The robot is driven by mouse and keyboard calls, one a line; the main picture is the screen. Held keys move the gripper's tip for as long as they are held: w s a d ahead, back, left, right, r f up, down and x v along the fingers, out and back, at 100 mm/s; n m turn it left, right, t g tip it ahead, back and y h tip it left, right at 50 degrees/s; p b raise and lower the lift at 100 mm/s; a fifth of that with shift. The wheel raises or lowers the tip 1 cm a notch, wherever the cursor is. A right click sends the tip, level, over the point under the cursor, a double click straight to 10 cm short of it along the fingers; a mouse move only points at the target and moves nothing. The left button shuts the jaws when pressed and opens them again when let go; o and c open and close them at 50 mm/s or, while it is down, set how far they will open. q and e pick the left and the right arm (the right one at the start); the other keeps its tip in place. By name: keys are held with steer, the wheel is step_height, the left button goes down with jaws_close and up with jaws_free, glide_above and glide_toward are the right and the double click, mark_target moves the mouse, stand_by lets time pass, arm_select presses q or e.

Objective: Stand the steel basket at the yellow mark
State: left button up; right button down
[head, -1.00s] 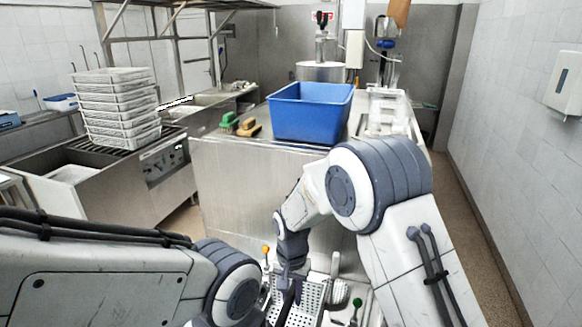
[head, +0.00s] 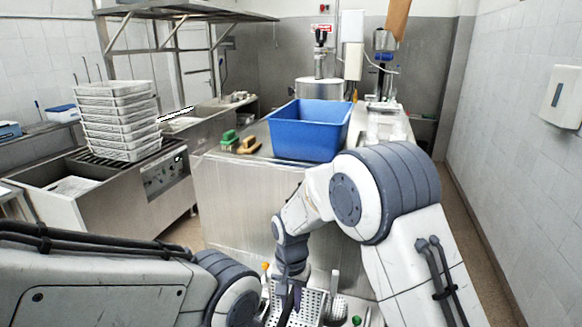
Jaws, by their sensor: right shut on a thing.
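The steel basket (head: 312,305) is perforated metal and shows only in part at the bottom edge of the head view. My right gripper (head: 288,296) reaches down to its left part and is shut on it; the fingertips are small and partly hidden. I cannot tell whether the basket touches the surface below. My left arm crosses the lower left, and its gripper is out of view. No yellow mark can be made out.
A blue tub (head: 308,132) stands on the steel counter (head: 235,195) ahead, beside a green brush (head: 229,140) and a tan brush (head: 249,146). A stack of trays (head: 118,120) stands at left. Utensils, one with an orange tip (head: 265,267), surround the basket.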

mark_target(289, 307)
step_height(289, 307, up, 3)
steer(key=shift+f+p, duration=0.2)
steer(key=shift+p, duration=0.45)
steer(key=shift+s+a+f+b, duration=0.15)
steer(key=shift+s+b, duration=0.2)
steer(key=shift+b, duration=0.25)
steer(key=shift+s+n+b, duration=0.6)
steer(key=shift+s+b, duration=0.25)
arm_select(q)
step_height(289, 307, down, 10)
steer(key=b, duration=0.8)
steer(key=shift+r+b, duration=0.2)
steer(key=shift+b, duration=0.15)
arm_select(e)
steer(key=s+f+n, duration=0.1)
steer(key=s+n, duration=0.3)
steer(key=s, duration=0.6)
steer(key=shift+s+d+f+y, duration=0.3)
steer(key=shift+f, duration=0.1)
arm_select(q)
steer(key=shift+r, duration=0.15)
arm_select(e)
steer(key=shift+d, duration=0.1)
